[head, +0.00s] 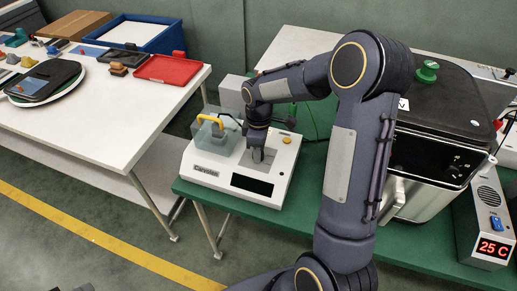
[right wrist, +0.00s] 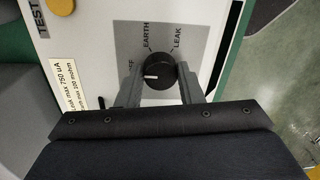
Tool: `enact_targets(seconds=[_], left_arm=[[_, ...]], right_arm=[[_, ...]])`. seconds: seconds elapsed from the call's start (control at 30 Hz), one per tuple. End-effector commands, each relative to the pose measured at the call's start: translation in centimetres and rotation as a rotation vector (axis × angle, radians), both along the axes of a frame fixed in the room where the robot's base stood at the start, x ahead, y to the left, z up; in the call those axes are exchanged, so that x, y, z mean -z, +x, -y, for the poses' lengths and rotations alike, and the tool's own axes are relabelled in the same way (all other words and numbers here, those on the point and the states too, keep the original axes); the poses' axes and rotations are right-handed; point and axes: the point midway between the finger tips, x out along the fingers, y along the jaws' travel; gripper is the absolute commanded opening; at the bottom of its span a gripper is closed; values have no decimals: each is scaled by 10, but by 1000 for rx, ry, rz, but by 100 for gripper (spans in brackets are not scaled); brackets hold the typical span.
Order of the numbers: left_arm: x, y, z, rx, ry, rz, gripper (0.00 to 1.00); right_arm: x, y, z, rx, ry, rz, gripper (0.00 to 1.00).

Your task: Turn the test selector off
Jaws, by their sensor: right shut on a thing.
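The electrical tester (head: 205,172) is a white box on the green table, with a dark display on its front. Its test selector (right wrist: 160,70) is a round black knob on a grey panel marked EARTH, LEAK and a partly hidden label ending in "FF". The knob's white mark points left in the right wrist view, towards the partly hidden label. My right gripper (right wrist: 162,92) is shut on the knob, one finger on each side. In the head view the right gripper (head: 258,155) reaches down onto the tester and hides the knob. My left gripper is not in view.
A yellow-handled clear cover (head: 213,135) and a yellow button (head: 287,140) stand close to my gripper on the tester. A black-and-silver fryer (head: 430,150) and a 25 C display box (head: 490,225) stand to the right. A white table (head: 120,140) with trays is left.

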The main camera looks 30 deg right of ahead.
Motion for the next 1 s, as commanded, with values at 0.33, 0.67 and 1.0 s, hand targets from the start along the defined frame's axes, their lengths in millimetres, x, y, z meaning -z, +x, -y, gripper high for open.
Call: enact_targets(seconds=[0.33, 0.67, 1.0], left_arm=[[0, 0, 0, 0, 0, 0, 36], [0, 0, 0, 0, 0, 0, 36], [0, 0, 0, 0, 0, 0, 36]], right_arm=[[-1, 1, 0, -54, 0, 4, 11], [-1, 1, 0, -56, -1, 5, 11], [0, 1, 0, -55, 0, 2, 55]])
